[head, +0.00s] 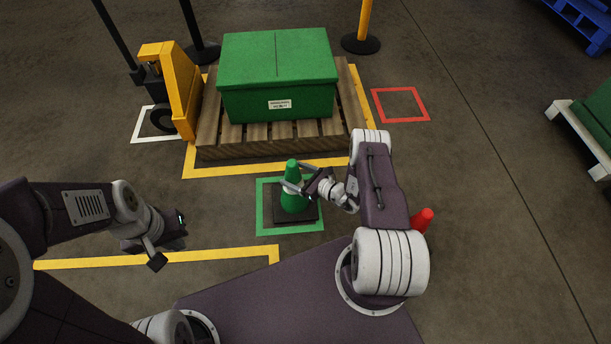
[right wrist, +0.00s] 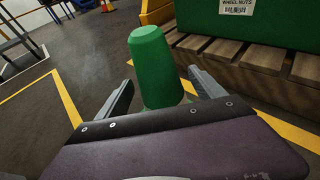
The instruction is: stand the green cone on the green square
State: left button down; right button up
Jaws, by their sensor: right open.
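The green cone (head: 292,200) stands upright on its dark square base (head: 311,217) inside the green square (head: 262,229), a green outline on the floor. The base sits towards the square's right side; I cannot tell if it overlaps that line. My right gripper (head: 292,177) is open, with one finger on each side of the cone's upper part. In the right wrist view the cone (right wrist: 156,70) rises between the fingers, with gaps beside it. The cone's base is hidden there. My left gripper (head: 168,248) is away to the left, its jaws unclear and nothing visible in it.
A green box (head: 277,75) sits on a wooden pallet (head: 215,137) behind the cone. A yellow pallet jack (head: 177,90) stands left of it. A red cone (head: 422,219) is partly hidden behind my right arm. An empty red square (head: 400,104) lies at the right.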

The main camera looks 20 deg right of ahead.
jog(key=p+v, duration=0.2)
jog(key=v, duration=0.5)
jog(key=shift+r+p, duration=0.2)
jog(key=shift+p, duration=0.1)
jog(key=shift+s+d, duration=0.15)
jog(key=shift+s, duration=0.25)
